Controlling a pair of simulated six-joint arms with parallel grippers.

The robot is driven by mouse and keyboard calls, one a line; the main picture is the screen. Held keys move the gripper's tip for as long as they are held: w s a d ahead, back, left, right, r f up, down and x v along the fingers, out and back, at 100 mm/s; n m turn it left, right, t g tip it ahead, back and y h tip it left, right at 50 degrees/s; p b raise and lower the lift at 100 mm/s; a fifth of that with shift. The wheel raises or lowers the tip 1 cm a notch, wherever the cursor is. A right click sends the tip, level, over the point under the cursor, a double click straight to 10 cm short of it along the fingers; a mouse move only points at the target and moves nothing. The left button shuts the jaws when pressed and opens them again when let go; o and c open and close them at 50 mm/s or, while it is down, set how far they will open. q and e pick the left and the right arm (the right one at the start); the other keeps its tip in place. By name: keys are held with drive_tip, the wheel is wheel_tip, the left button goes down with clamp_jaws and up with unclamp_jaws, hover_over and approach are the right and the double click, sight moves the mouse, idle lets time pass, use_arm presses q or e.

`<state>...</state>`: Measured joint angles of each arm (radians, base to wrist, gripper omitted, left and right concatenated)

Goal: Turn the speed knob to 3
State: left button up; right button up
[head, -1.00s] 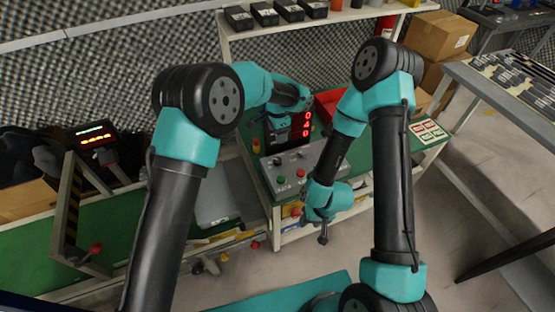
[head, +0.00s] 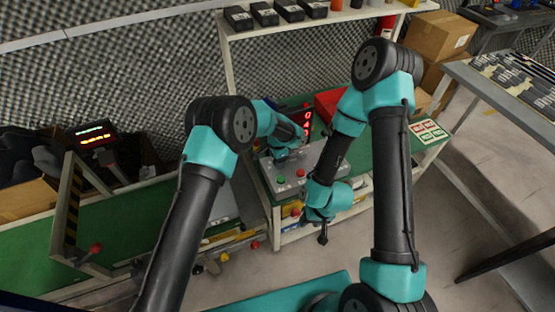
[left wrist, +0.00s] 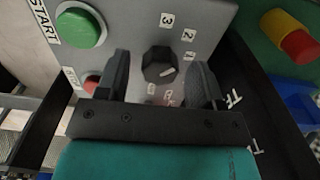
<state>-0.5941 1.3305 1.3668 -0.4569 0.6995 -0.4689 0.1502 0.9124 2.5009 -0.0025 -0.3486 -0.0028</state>
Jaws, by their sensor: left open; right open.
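The black speed knob (left wrist: 157,65) sits on the grey control panel (left wrist: 215,15) in the left wrist view. Its white mark points right and slightly down, away from the printed 3, which is above the knob. The 2 and 1 are at its upper right. My left gripper (left wrist: 160,62) is open, with one finger on each side of the knob and a visible gap to each. In the head view my left gripper (head: 281,154) is over the panel and hides the knob. My right gripper (head: 322,233) looks empty, pointing down in front of the bench.
A green START button (left wrist: 82,27) and a red button (left wrist: 91,84) are left of the knob. A red-and-yellow button (left wrist: 293,36) is at the right. A red digit display (head: 308,122) stands behind the panel, partly hidden. A red bin (head: 328,102) is beyond.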

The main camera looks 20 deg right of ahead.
use_arm(q)
drive_tip(key=shift+f, duration=0.2)
drive_tip(key=c, duration=0.9)
drive_tip(key=shift+n, duration=0.5)
drive_tip(key=n, duration=0.3)
drive_tip(key=shift+n, duration=2.5)
